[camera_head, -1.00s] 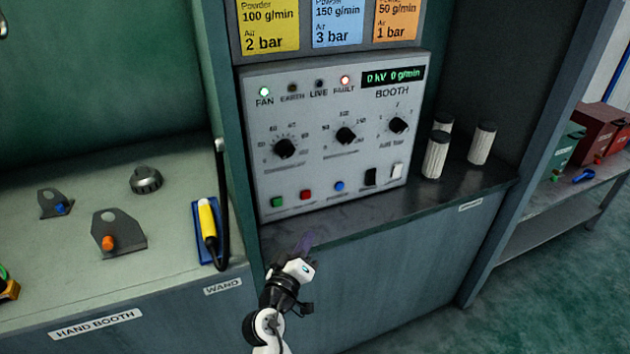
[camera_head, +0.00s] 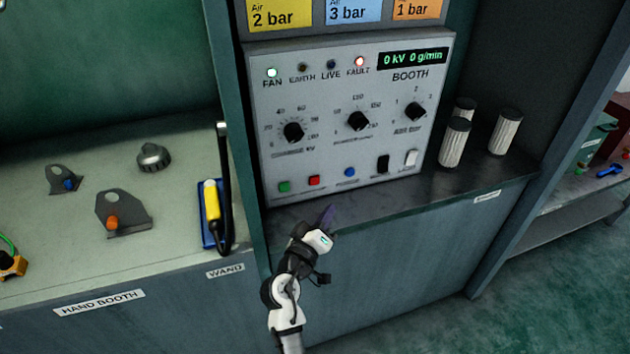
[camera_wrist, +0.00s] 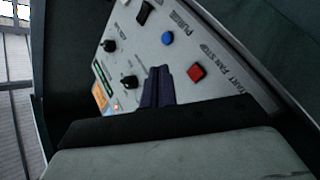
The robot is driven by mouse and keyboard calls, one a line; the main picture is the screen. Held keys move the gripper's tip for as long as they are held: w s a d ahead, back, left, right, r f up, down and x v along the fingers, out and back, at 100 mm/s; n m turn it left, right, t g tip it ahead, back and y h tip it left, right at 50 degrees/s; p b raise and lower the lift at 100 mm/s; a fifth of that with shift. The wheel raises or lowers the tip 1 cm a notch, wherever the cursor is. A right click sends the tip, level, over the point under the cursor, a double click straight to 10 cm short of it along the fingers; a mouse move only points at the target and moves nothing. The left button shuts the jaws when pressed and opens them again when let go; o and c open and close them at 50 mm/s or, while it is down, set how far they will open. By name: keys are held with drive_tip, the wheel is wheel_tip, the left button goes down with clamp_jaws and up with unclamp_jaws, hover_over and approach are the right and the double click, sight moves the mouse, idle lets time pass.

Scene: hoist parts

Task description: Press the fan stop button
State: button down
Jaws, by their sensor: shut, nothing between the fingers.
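The booth control panel (camera_head: 350,150) is a grey box with lamps, several black knobs and a row of buttons. The red button (camera_head: 314,180) sits low on the panel between a green button (camera_head: 284,187) and a blue button (camera_head: 350,172). In the wrist view the red button (camera_wrist: 196,73) lies by lettering reading FAN STOP, just right of my fingertips. My gripper (camera_head: 327,216) is shut and empty, below and in front of the panel, apart from the red button. In the wrist view its dark fingers (camera_wrist: 158,86) point at the panel face. The FAN lamp (camera_head: 271,72) glows green and the FAULT lamp (camera_head: 360,61) red.
A ledge (camera_head: 390,195) runs below the panel, with several white ribbed cylinders (camera_head: 455,143) to its right. Brackets (camera_head: 122,217) and a knurled cap (camera_head: 153,156) lie there too.

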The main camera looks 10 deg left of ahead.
sight(314, 181)
drive_tip(key=w+a, duration=0.1)
drive_tip(key=w, duration=0.1)
drive_tip(key=w+a, duration=0.1)
drive_tip(key=w, duration=0.1)
drive_tip(key=w+a, duration=0.1)
drive_tip(key=w, duration=0.1)
drive_tip(key=shift+w+f, duration=0.1)
drive_tip(key=shift+w, duration=0.2)
drive_tip(key=shift+w+a+b, duration=0.1)
drive_tip(key=shift+w+b, duration=0.1)
drive_tip(key=shift+b, duration=0.1)
idle(1.6)
drive_tip(key=shift+w+a+b, duration=0.2)
drive_tip(key=shift+w+b, duration=0.1)
drive_tip(key=shift+w, duration=0.1)
drive_tip(key=shift+w+a, duration=0.15)
drive_tip(key=shift+w, duration=0.2)
idle(0.5)
drive_tip(key=shift+s, duration=0.1)
drive_tip(key=shift+s+d, duration=0.35)
drive_tip(key=shift+s, duration=0.3)
